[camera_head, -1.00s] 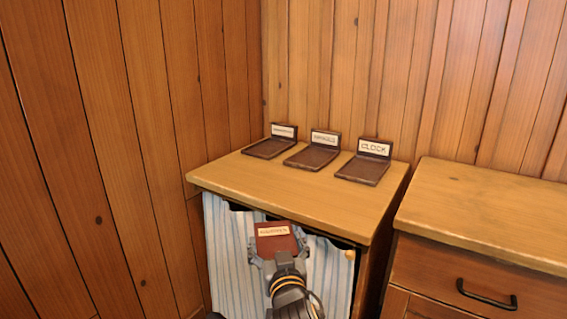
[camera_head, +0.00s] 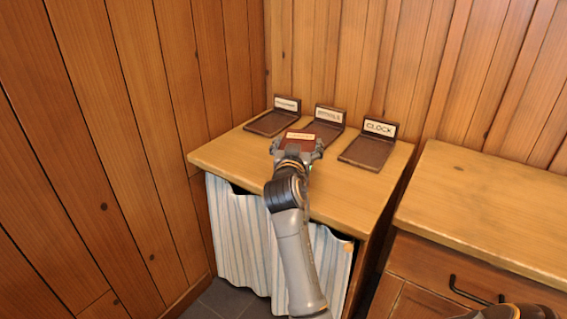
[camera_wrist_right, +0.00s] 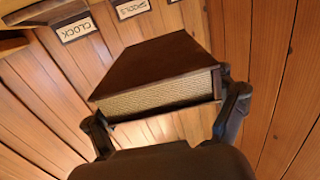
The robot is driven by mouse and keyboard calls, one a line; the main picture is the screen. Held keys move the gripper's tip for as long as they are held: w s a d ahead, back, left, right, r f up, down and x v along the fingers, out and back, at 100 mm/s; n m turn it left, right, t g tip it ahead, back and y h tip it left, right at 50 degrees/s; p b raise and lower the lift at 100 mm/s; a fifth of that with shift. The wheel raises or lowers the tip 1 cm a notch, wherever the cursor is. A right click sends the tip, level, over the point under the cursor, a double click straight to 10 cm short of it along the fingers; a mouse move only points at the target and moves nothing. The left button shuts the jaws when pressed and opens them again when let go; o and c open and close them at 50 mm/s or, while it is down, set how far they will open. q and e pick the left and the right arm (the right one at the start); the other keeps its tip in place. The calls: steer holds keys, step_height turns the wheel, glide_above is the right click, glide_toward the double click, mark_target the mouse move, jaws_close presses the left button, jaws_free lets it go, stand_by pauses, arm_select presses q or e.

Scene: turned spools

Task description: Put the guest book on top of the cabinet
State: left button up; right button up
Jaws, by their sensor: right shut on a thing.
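The guest book, a red-brown block with a pale label (camera_head: 298,138), is held in my right gripper (camera_head: 297,145) above the front part of the cabinet top. In the right wrist view the book (camera_wrist_right: 155,65) sits between the two fingers, with its woven-looking page edge facing the camera. Whether it touches the top cannot be told. The cabinet (camera_head: 225,156) has a wooden top and a pale curtain front. My left gripper is not in view.
Three dark labelled stands are along the back of the cabinet top: a left one (camera_head: 272,122), a middle one (camera_head: 328,134), partly behind the book, and a right one marked CLOCK (camera_head: 367,153). A wooden drawer unit (camera_head: 480,205) stands at the right. Plank walls close the corner.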

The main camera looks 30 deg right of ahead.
steer(key=w, duration=0.1)
steer(key=w+f, duration=0.1)
steer(key=w, duration=0.1)
steer(key=w+f, duration=0.1)
steer(key=shift+w+d+b, duration=0.3)
steer(key=shift+d, duration=0.05)
steer(key=w+f, duration=0.1)
steer(key=w+f+b, duration=0.1)
steer(key=w+f, duration=0.2)
steer(key=f, duration=0.1)
steer(key=shift+w+d+f+b, duration=0.15)
steer(key=shift+d+f+b, duration=0.05)
steer(key=shift+d+b, duration=0.15)
steer(key=f, duration=0.3)
steer(key=shift+w+f, duration=0.2)
steer(key=shift+f, duration=0.05)
arm_select(q)
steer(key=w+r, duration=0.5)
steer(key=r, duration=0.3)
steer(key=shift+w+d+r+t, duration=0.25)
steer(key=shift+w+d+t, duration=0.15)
steer(key=shift+b, duration=0.3)
arm_select(e)
steer(key=o, duration=1.2)
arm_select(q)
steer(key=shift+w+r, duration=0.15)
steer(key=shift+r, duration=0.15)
